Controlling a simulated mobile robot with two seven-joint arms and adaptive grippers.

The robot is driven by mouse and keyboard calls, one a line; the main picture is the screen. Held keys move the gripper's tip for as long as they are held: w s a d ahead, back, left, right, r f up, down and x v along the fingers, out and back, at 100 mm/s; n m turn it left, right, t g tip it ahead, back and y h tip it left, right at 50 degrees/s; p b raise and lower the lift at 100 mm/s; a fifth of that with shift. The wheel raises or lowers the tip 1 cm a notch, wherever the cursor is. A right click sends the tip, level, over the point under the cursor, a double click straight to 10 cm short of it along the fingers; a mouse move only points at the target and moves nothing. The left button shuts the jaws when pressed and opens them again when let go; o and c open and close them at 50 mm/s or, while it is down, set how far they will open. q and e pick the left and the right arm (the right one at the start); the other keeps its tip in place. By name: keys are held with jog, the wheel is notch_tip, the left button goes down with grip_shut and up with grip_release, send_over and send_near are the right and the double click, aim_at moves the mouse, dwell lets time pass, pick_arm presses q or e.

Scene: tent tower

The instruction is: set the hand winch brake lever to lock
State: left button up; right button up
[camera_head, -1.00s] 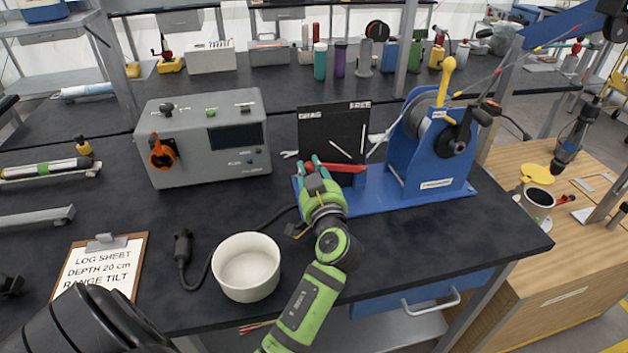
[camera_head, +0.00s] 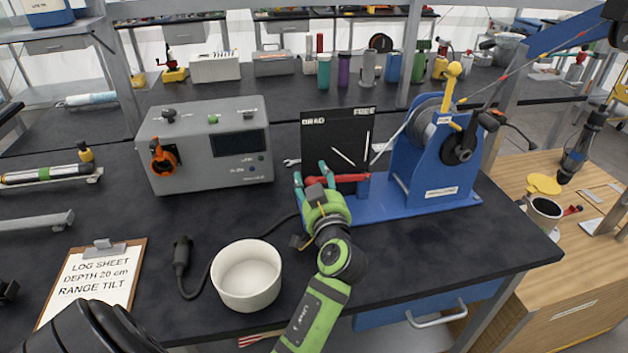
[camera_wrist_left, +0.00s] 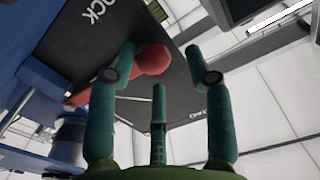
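The hand winch (camera_head: 432,150) has a blue frame and stands on a blue base plate at the right of the dark bench. Its red brake lever (camera_head: 352,178) points left from a blue post, in front of a black board (camera_head: 345,137) lettered "DRAG" and "FREE". In the left wrist view the board also reads "LOCK", and the lever's red round end (camera_wrist_left: 154,60) shows beyond and between the fingertips. My left gripper (camera_head: 318,172) has teal fingers spread apart at the lever's left end. Contact with the lever cannot be told. My right gripper is not seen.
A grey instrument box (camera_head: 205,148) stands left of the board. A white bowl (camera_head: 246,274), a black cable plug (camera_head: 181,254) and a clipboard (camera_head: 92,280) lie nearer the front. A yellow-knobbed handle (camera_head: 453,80) rises from the winch.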

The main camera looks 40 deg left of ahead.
aim_at(310, 130)
pick_arm(q)
notch_tip(310, 130, up, 10)
dwell(0.6)
dwell(0.4)
